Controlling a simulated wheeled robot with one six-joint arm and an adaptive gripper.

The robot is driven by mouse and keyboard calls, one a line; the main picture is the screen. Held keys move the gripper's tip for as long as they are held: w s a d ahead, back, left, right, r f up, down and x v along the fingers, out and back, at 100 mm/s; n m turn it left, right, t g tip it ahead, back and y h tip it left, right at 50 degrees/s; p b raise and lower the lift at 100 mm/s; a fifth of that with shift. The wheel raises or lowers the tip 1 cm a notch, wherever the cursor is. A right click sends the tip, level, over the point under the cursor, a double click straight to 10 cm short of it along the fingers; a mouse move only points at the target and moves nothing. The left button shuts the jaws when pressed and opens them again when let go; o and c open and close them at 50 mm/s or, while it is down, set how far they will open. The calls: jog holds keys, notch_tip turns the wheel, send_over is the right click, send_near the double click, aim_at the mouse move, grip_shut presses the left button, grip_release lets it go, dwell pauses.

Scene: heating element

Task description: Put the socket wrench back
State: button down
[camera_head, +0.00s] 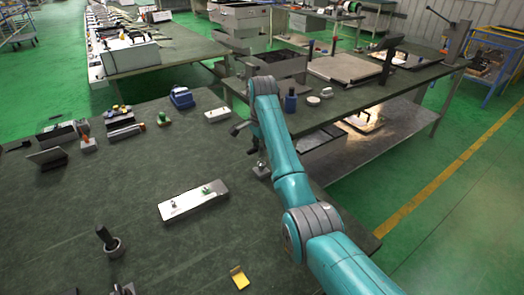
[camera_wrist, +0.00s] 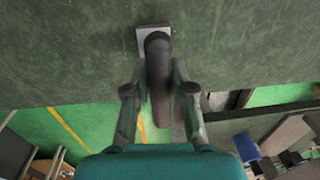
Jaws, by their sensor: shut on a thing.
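My gripper (camera_wrist: 160,88) is shut on a dark, rounded, handle-like shaft, which looks like the socket wrench (camera_wrist: 158,62), in the wrist view. The shaft's far end overlaps a small pale square block (camera_wrist: 142,36) on the dark green tabletop. I cannot tell whether the shaft is in the block or only above it. In the head view my gripper (camera_head: 248,140) is at the right edge of the near table, partly hidden by my arm. A small metal piece (camera_head: 262,171) shows just below it on the table.
The near table (camera_head: 130,190) carries a pale flat fixture (camera_head: 193,201), a dark upright handle in a ring (camera_head: 108,241), a yellow piece (camera_head: 239,278) and a blue box (camera_head: 181,97). A second workbench (camera_head: 420,72) stands behind on the right. Open tabletop lies left of my gripper.

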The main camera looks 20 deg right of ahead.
jog(key=shift+a+f, duration=0.1)
jog(key=shift+f, duration=0.55)
jog(key=shift+f, duration=0.1)
jog(key=c, duration=1)
grip_release()
